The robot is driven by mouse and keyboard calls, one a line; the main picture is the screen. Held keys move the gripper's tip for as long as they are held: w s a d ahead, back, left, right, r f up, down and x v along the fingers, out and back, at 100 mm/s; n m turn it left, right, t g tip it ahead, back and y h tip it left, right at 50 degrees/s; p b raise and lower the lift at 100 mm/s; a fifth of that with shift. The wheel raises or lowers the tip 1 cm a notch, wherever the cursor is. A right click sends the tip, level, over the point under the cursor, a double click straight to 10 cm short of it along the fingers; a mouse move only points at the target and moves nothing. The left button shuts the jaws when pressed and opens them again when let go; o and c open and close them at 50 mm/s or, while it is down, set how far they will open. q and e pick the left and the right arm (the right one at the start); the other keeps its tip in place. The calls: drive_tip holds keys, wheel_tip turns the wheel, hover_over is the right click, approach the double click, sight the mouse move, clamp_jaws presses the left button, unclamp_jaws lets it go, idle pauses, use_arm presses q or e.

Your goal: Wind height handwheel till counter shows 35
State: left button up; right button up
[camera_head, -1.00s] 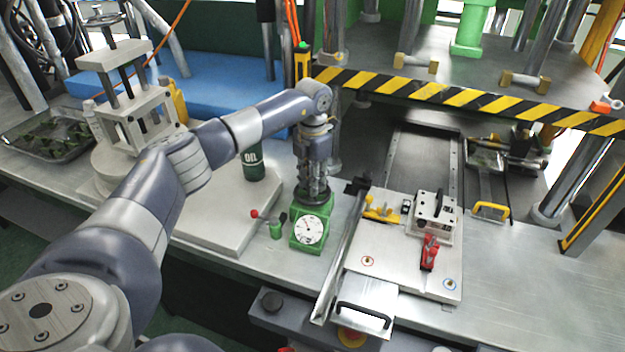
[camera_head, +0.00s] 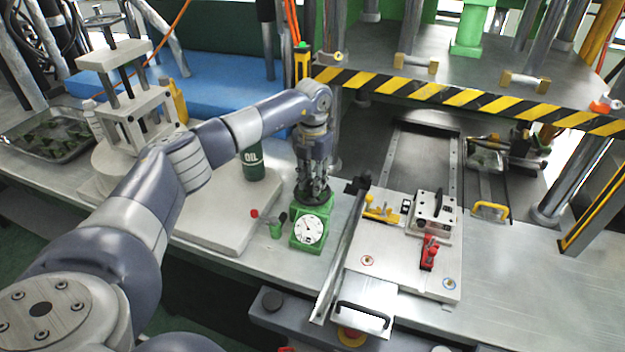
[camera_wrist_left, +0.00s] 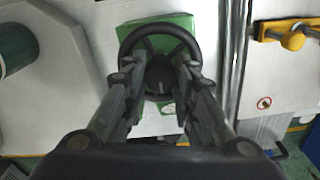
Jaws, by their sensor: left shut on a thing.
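A green height unit (camera_head: 309,229) stands on the metal bench, with a round white dial counter (camera_head: 310,230) on its front. The dial's figures are too small to read. A dark spoked handwheel (camera_head: 327,197) lies flat on top of the unit, and it also shows in the left wrist view (camera_wrist_left: 183,35). My left gripper (camera_head: 315,192) points straight down over it. In the left wrist view my left gripper (camera_wrist_left: 159,70) has its fingers closed around the wheel's dark centre hub, inside the rim. My right gripper is not in view.
A metal fixture plate (camera_head: 400,270) with clamps lies to the right. A striped press edge (camera_head: 450,94) runs above and behind.

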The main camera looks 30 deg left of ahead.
use_arm(q)
drive_tip(key=o, duration=1.1)
drive_tip(key=shift+r, duration=0.1)
wheel_tip(320, 180, up, 12)
